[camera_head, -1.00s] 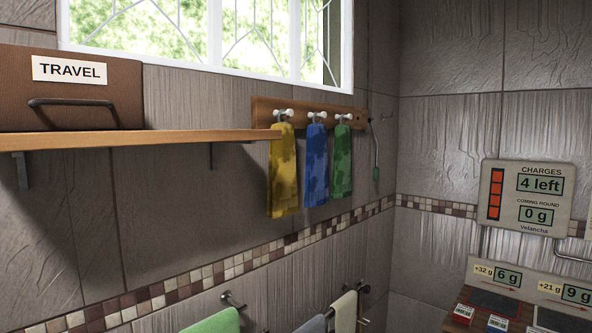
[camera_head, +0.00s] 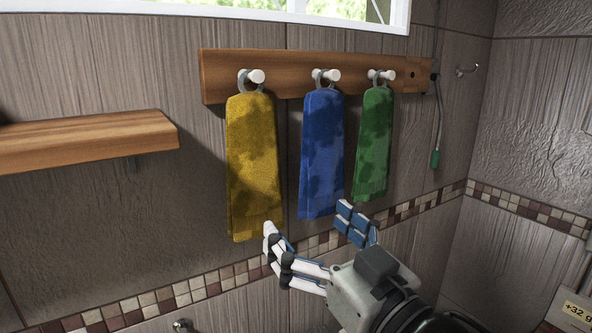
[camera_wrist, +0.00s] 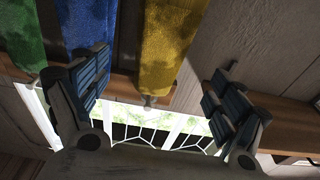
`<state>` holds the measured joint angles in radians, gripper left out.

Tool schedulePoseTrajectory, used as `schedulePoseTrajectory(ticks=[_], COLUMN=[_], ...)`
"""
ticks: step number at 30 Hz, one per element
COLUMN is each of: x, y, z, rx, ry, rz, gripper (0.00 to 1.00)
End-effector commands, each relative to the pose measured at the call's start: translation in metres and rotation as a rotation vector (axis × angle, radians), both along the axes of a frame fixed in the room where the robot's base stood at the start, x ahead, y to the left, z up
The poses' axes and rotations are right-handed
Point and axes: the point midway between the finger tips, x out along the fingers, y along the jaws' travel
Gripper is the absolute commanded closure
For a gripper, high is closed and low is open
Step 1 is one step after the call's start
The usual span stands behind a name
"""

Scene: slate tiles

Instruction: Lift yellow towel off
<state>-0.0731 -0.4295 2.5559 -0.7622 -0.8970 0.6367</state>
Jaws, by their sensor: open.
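The yellow towel (camera_head: 254,165) hangs by a loop from the left white peg (camera_head: 254,76) of a wooden rail. It has darker damp-looking patches. My gripper (camera_head: 312,226) is open and empty, just below and to the right of the yellow towel's lower end. Its left finger is close to the towel's bottom corner; I cannot tell if they touch. In the wrist view the yellow towel (camera_wrist: 171,45) hangs between the two open fingers of my gripper (camera_wrist: 160,95), seen from below.
A blue towel (camera_head: 322,150) and a green towel (camera_head: 373,145) hang on the pegs to the right. A wooden shelf (camera_head: 85,141) juts out at the left. The rail (camera_head: 225,75) is fixed to the tiled wall.

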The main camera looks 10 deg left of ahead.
Motion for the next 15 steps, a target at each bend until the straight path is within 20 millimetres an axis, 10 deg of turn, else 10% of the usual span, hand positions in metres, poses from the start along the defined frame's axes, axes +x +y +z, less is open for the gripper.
schedulePoseTrajectory(ticks=[15], x=[0.063], y=[0.048], z=[0.012], rx=[-0.002], ry=[0.002], rz=[0.000], gripper=[0.11])
